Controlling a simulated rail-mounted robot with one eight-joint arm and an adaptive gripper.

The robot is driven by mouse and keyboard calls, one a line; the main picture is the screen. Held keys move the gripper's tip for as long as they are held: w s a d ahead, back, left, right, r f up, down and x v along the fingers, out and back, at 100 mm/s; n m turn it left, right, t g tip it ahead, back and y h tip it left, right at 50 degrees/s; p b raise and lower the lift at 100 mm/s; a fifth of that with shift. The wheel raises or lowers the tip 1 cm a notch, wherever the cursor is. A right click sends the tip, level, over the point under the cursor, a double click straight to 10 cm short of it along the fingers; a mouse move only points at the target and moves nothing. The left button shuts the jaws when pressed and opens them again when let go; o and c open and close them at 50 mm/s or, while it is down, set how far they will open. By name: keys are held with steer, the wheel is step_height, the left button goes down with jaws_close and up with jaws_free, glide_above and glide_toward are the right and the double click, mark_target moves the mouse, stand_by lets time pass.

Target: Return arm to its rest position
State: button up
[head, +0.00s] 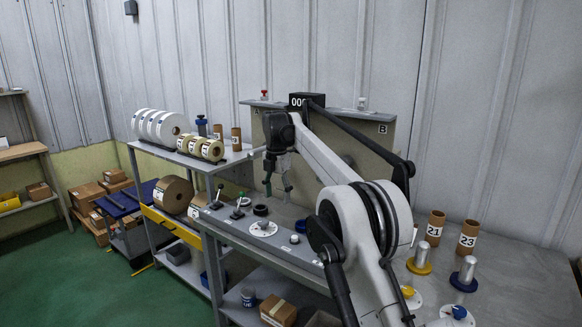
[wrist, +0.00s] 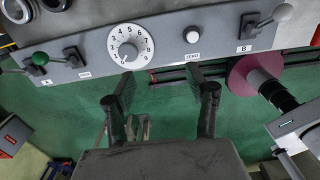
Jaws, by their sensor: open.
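My arm reaches from the lower right of the head view up and leftward over the machine. My gripper (head: 276,186) hangs from its end, pointing down above the machine's front edge. In the wrist view my gripper (wrist: 160,73) has its two dark fingers apart with nothing between them. The fingertips show just below the grey control panel (wrist: 225,27), over the green floor. The panel carries a white numbered dial (wrist: 130,46), a ZERO button (wrist: 192,34), lever A with a green ball (wrist: 40,58) and lever B with a grey ball (wrist: 283,12).
White rolls (head: 154,126) and brown rolls (head: 173,194) stand on a shelf unit at left. Cardboard tubes 21 (head: 434,229) and 23 (head: 468,237) stand at right. A back panel (head: 345,137) carries a black counter box (head: 307,100). A reddish disc (wrist: 254,76) shows in the wrist view.

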steer(key=s+d+r+m+t, duration=0.2)
steer(key=s+d+r+m, duration=0.55)
steer(key=r, duration=0.35)
steer(key=s+d+r+m+t, duration=0.15)
steer(key=s+d+m, duration=0.25)
steer(key=s, duration=0.4)
steer(key=s+d+r+m, duration=0.2)
steer(key=s+d+m, duration=0.15)
steer(key=s, duration=0.35)
steer(key=s+d+f+m+t, duration=0.1)
steer(key=s+d+f+m, duration=0.2)
steer(key=s, duration=0.6)
steer(key=s+d+f+m+t, duration=0.1)
steer(key=s+d+f+m, duration=0.2)
steer(key=s+f+m, duration=0.3)
steer(key=s+d+f+m+t, duration=0.1)
steer(key=s+d+f+m, duration=0.2)
steer(key=s, duration=1.1)
step_height(320, 180, down, 3)
steer(key=shift+d+r+m+t, duration=0.2)
steer(key=shift+m+t, duration=0.15)
steer(key=shift+m, duration=0.55)
